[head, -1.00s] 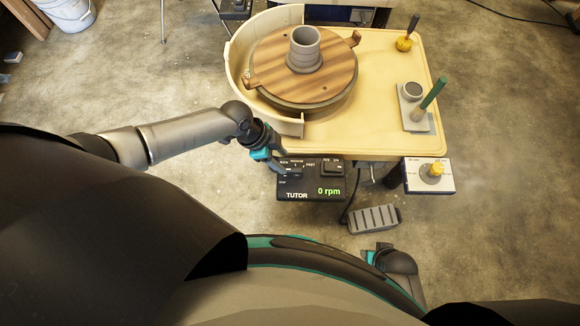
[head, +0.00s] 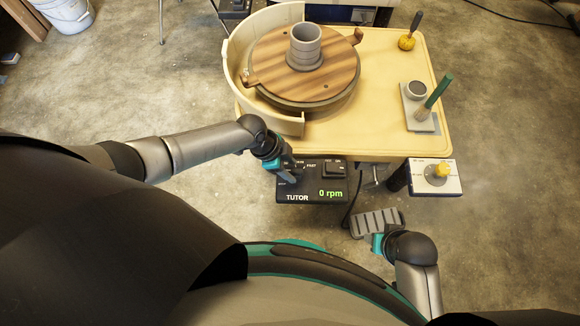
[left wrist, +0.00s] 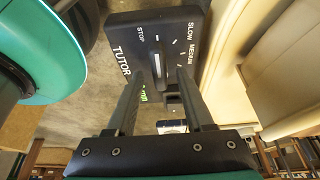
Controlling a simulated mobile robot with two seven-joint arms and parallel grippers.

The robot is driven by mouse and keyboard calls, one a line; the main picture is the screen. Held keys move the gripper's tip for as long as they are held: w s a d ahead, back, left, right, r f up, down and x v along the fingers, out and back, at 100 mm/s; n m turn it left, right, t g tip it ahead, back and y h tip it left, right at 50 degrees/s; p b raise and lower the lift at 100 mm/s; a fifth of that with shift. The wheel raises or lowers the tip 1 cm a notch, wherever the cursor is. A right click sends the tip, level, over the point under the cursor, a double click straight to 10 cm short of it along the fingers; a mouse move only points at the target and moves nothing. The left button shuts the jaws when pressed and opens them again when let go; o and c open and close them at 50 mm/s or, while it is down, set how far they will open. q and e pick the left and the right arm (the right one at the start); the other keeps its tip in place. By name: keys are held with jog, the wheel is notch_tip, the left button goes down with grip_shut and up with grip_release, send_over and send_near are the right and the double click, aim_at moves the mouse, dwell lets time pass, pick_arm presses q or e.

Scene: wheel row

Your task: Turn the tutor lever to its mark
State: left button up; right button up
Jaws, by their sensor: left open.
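The black tutor box (head: 312,190) hangs at the table's front edge, its display reading 0 rpm. My left gripper (head: 287,175) is over the box's left part and hides the lever in the head view. In the left wrist view the box (left wrist: 125,35) shows STOP, SLOW and MEDIUM labels. Its lever (left wrist: 157,64), dark with a pale stripe, stands between the tips of my open left gripper (left wrist: 165,78); I cannot tell whether either finger touches it. My right gripper (head: 378,243) is low, by the foot pedal; its fingers do not show clearly.
The cream table (head: 390,75) carries a wheel with a wooden bat (head: 325,80) and a grey clay cylinder (head: 304,45) inside a splash pan (head: 237,60). A grey pedal (head: 376,222) is below.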

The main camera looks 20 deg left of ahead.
pick_arm(q)
grip_shut()
dwell(0.5)
